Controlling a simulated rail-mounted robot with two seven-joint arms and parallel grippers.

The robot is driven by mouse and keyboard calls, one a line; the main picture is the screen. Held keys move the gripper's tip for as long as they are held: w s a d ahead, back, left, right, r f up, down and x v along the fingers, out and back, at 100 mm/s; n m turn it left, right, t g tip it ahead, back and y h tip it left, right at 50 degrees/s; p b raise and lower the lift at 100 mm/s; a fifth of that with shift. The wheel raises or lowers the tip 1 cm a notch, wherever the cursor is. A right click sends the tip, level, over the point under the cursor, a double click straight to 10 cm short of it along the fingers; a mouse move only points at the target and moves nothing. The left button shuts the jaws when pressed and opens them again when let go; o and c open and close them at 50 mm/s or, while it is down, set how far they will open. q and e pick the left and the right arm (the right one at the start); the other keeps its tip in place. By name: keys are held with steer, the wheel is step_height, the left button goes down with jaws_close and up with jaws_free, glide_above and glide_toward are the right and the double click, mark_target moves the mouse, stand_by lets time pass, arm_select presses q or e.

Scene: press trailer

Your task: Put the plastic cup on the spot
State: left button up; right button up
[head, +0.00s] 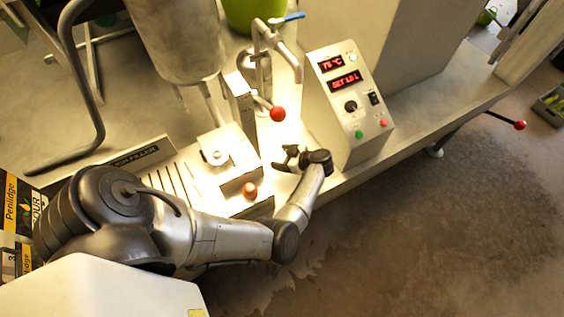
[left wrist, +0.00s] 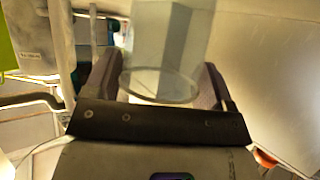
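A clear plastic cup (left wrist: 168,38) fills the space between the two dark fingers of my left gripper (left wrist: 160,72) in the left wrist view. Both fingers lie against its sides, and one round end of the cup faces the palm. In the head view my left gripper (head: 288,158) is over the bench, just in front of the control box and right of the filler. The clear cup cannot be made out there. I cannot make out a marked spot in either view. My right gripper is not in view.
The control box (head: 340,115) has red displays and several buttons. The filler (head: 215,160) has a slotted plate and an orange knob (head: 250,190). A red ball lever (head: 278,114) is close behind my gripper. The bench's front edge (head: 365,180) drops to the floor.

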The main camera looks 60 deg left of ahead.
arm_select(q)
steer(key=c, duration=0.6)
